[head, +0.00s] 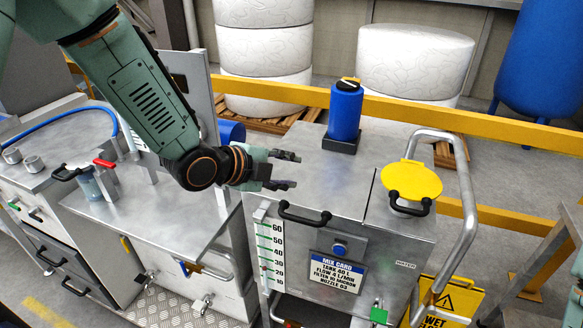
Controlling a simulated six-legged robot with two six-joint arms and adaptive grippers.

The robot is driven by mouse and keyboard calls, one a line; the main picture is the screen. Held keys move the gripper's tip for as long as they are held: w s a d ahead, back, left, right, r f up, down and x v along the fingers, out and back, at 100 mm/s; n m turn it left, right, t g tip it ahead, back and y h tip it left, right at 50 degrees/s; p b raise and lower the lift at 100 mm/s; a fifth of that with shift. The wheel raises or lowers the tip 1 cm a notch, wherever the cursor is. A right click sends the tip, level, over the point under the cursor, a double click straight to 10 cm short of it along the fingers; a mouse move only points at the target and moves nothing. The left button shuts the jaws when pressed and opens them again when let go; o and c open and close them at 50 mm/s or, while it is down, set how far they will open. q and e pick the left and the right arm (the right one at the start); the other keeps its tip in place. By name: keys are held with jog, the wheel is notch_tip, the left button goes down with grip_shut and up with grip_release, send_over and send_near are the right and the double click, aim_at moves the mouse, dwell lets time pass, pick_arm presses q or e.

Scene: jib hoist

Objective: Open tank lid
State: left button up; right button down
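The steel tank cabinet stands in the middle, with a flat metal top (325,180) that looks closed. A black bar handle (304,216) sits at that top's front edge. A yellow round cover (411,180) is on the right section, with a black handle (410,204) at its front. My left gripper (288,170) is open and empty over the left part of the metal top, behind and left of the front handle. Its two dark fingers are apart and point right. I cannot tell its exact height above the top. My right gripper is not in view.
A blue canister (346,108) stands at the back of the top. A bent steel rail (466,205) rises on the right. A yellow barrier (390,107) runs behind. A steel bench (150,215) is at left, and a yellow wet-floor sign (447,300) at lower right.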

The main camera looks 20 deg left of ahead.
pick_arm(q)
jog(key=p+v, duration=0.1)
jog(key=v, duration=0.1)
jog(key=shift+s+a+r, duration=0.1)
jog(key=shift+s+r, duration=0.1)
dwell(0.4)
dwell(0.4)
